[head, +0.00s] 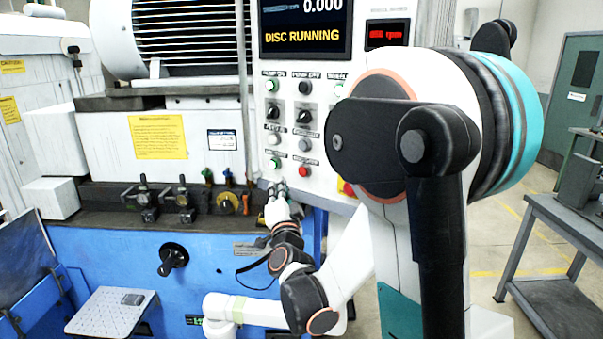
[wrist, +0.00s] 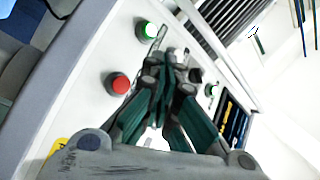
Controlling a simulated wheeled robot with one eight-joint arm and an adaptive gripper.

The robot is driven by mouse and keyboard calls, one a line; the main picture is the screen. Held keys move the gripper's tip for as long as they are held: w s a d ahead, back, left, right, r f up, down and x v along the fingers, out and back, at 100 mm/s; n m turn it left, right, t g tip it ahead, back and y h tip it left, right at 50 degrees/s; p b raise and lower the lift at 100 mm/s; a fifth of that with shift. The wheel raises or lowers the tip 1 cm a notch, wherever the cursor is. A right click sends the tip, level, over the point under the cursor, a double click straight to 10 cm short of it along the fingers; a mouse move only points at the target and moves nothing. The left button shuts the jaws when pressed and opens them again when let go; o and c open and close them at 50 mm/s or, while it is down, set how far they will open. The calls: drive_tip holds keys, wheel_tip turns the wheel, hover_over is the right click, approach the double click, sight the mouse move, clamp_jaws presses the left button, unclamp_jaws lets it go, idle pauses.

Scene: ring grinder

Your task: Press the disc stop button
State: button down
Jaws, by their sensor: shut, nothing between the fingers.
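The control panel (head: 290,150) shows a red button (head: 303,171) in its bottom row, right of a green button (head: 274,163). Their labels are too small to read. The display (head: 305,27) reads "DISC RUNNING". My gripper (head: 278,189) is shut and empty, just below these two buttons. In the wrist view the red button (wrist: 118,83) stands left of my gripper (wrist: 164,62), clear of the fingers. The green button (wrist: 146,30) is above it, near the fingertips. I cannot tell whether the fingertips touch the panel.
Above are two selector knobs (head: 304,117) and more buttons, including a green one (head: 272,85). A red and yellow control (head: 346,187) is partly hidden by my arm. A machine ledge with black valve handles (head: 182,200) lies left of my gripper.

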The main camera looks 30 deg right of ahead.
drive_tip(key=w+d, duration=0.2)
drive_tip(key=d, duration=0.3)
drive_tip(key=shift+w+d, duration=0.2)
drive_tip(key=shift+d, duration=0.05)
idle(1.3)
drive_tip(key=shift+w+d, duration=0.15)
drive_tip(key=shift+d, duration=0.25)
drive_tip(key=shift+w+d+b, duration=0.2)
drive_tip(key=shift+d+b, duration=0.1)
drive_tip(key=shift+d, duration=0.2)
idle(0.8)
drive_tip(key=shift+a, duration=0.1)
drive_tip(key=shift+s+a, duration=0.4)
drive_tip(key=shift+a, duration=0.35)
drive_tip(key=shift+a, duration=0.1)
drive_tip(key=a, duration=0.1)
drive_tip(key=s+a, duration=0.1)
drive_tip(key=a, duration=0.1)
drive_tip(key=s+a, duration=0.1)
drive_tip(key=shift+a+b, duration=0.25)
drive_tip(key=shift+b, duration=0.1)
